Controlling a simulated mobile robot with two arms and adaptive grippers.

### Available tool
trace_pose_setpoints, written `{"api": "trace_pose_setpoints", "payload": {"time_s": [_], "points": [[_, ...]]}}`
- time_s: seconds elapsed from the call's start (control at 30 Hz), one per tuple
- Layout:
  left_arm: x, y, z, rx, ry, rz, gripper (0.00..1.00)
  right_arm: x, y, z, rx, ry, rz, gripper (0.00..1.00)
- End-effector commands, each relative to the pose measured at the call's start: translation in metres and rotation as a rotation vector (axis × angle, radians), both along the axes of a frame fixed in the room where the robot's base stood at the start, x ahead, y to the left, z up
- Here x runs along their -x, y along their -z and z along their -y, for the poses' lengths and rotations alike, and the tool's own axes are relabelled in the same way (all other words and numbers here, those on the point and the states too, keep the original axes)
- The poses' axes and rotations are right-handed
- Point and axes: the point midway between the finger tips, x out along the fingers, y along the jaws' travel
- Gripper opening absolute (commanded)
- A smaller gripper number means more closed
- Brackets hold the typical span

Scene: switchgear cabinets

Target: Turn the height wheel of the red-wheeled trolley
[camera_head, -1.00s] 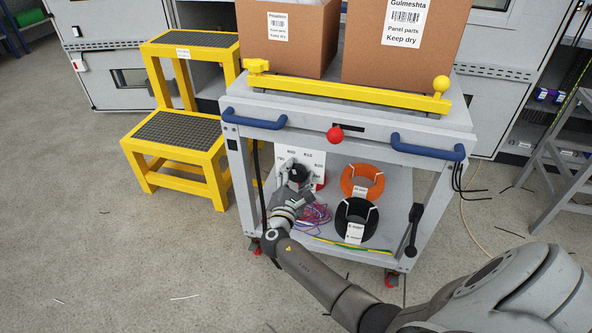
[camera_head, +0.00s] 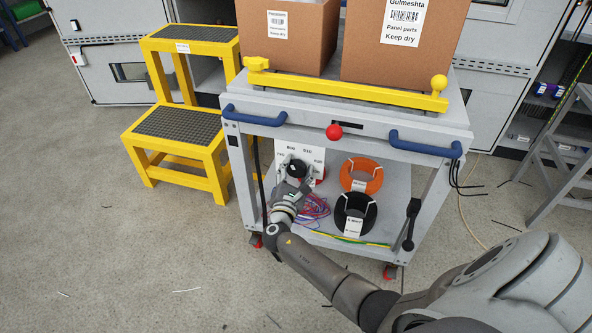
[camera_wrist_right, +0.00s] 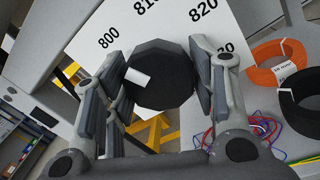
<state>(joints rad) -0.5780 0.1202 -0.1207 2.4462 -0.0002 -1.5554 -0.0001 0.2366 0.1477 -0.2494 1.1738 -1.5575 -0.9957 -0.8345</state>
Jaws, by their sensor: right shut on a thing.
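The trolley (camera_head: 350,112) with red casters (camera_head: 390,272) stands in front of me. Under its top is a white scale plate (camera_head: 313,157) with numbers; 800, 810 and 820 read clearly in the wrist view (camera_wrist_right: 126,22). The height wheel, a dark faceted knob (camera_wrist_right: 165,72) with a white pointer mark, sits in front of the plate; it is small in the head view (camera_head: 297,169). My right gripper (camera_head: 294,173) is shut on the wheel, its fingers on both sides of it in the wrist view (camera_wrist_right: 160,82). My left gripper is not in view.
An orange coil (camera_head: 361,173), a black coil (camera_head: 354,215) and loose coloured wires (camera_head: 314,208) lie on the lower shelf. Cardboard boxes (camera_head: 290,42) stand on top behind a yellow bar (camera_head: 345,88). Blue handles (camera_head: 425,146) stick out in front. Yellow steps (camera_head: 172,150) stand left.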

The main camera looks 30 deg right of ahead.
Motion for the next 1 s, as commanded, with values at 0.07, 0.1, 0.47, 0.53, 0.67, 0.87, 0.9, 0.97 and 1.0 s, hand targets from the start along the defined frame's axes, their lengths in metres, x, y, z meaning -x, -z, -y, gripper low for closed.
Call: {"api": "trace_pose_setpoints", "payload": {"time_s": [0.07, 0.1, 0.47, 0.53, 0.67, 0.87, 0.9, 0.97, 1.0], "points": [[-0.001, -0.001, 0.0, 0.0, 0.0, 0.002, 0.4, 0.0, 0.001, -0.001, -0.002, -0.002, -0.002, 0.55], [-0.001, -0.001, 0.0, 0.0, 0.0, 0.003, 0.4, 0.0, 0.001, -0.001, -0.002, -0.002, -0.002, 0.6], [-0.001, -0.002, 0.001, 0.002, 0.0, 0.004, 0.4, 0.0, 0.001, 0.0, -0.001, -0.001, 0.0, 0.74], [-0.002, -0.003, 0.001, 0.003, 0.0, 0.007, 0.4, 0.001, 0.001, -0.001, -0.001, -0.001, 0.0, 0.74], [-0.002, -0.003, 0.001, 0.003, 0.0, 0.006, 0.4, 0.007, 0.001, -0.007, -0.003, -0.001, 0.0, 0.74], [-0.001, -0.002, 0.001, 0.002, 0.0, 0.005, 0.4, 0.033, 0.004, -0.035, -0.004, -0.003, -0.001, 0.74], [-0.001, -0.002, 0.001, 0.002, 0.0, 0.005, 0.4, 0.039, 0.004, -0.041, -0.005, -0.002, -0.002, 0.74], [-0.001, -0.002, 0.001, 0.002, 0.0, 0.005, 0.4, 0.049, 0.005, -0.05, -0.004, -0.002, -0.002, 0.74], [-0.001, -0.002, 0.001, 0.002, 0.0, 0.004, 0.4, 0.054, 0.005, -0.056, -0.004, -0.003, -0.001, 0.74]]}}
